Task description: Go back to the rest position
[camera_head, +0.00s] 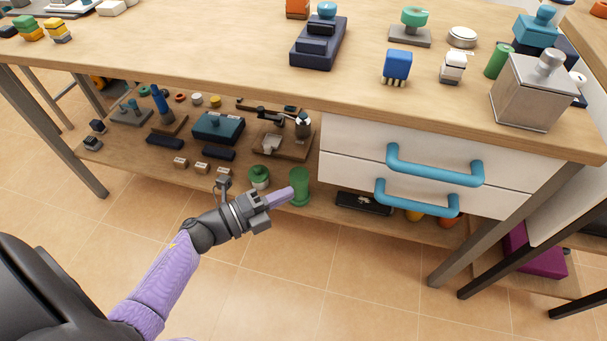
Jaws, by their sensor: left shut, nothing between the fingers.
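My left gripper (281,197) is at the end of my purple-sleeved left arm, which comes in from the lower left. It is in front of the workbench, lower than the tabletop, and its fingers point right. The fingers are shut with nothing between them. In the picture the fingertips overlap the edge of a green cylinder-like object (300,186) on the lower shelf; I cannot tell whether they touch. My right gripper is not in view.
The wooden workbench top (220,50) holds several small objects and a metal box (540,92). Two white drawers with blue handles (435,166) are shut under it at right. The lower shelf (140,150) is crowded. The tiled floor (270,290) in front is clear.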

